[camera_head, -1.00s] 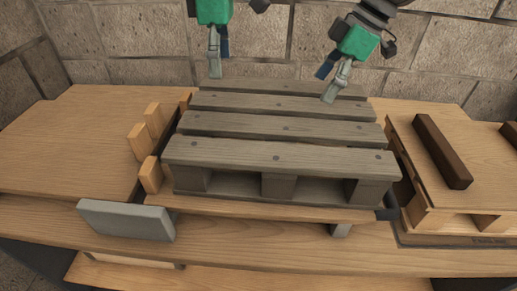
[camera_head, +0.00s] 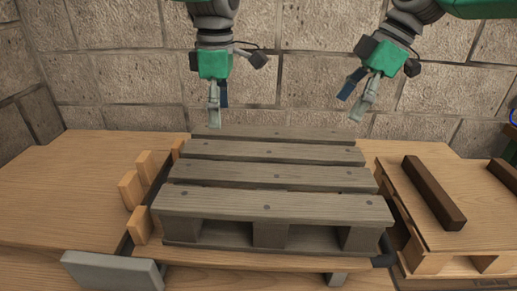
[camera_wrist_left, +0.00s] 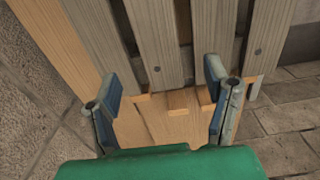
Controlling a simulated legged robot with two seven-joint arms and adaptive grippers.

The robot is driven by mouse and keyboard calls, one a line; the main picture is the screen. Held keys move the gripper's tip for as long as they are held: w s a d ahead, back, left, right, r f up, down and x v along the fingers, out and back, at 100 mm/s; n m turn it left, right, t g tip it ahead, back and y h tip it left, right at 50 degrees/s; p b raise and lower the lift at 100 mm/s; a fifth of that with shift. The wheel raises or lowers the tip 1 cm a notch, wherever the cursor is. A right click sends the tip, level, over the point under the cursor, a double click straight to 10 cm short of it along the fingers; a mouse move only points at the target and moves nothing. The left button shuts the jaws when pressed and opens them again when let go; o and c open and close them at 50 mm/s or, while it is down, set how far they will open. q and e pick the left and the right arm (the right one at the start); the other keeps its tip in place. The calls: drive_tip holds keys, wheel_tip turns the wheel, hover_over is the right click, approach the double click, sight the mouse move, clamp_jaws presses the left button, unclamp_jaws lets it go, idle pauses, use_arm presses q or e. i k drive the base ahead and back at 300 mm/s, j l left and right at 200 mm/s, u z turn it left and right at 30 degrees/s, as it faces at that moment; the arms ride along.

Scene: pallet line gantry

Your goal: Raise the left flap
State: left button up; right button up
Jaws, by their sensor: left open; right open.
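A grey flat plate (camera_head: 112,270) sticks out at the table's front left corner. A wide wooden panel (camera_head: 75,195) lies flat left of the pallet; I cannot tell which of the two is the left flap. The grey slatted pallet (camera_head: 265,205) rests in the middle of the table. My left gripper (camera_head: 219,106) is open and empty above the pallet's far edge, far from the plate. In the left wrist view, its spread fingers (camera_wrist_left: 166,88) show with pallet slats (camera_wrist_left: 160,40) beyond. My right gripper (camera_head: 351,103) is open and empty above the far right of the pallet.
Small upright wooden blocks (camera_head: 132,190) stand between the left panel and the pallet. On the right, a dark brown bar (camera_head: 433,192) lies on a wooden pallet-like platform (camera_head: 410,225). A stone block wall (camera_head: 110,70) stands close behind.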

sight(55, 199)
drive_tip(key=k, duration=1)
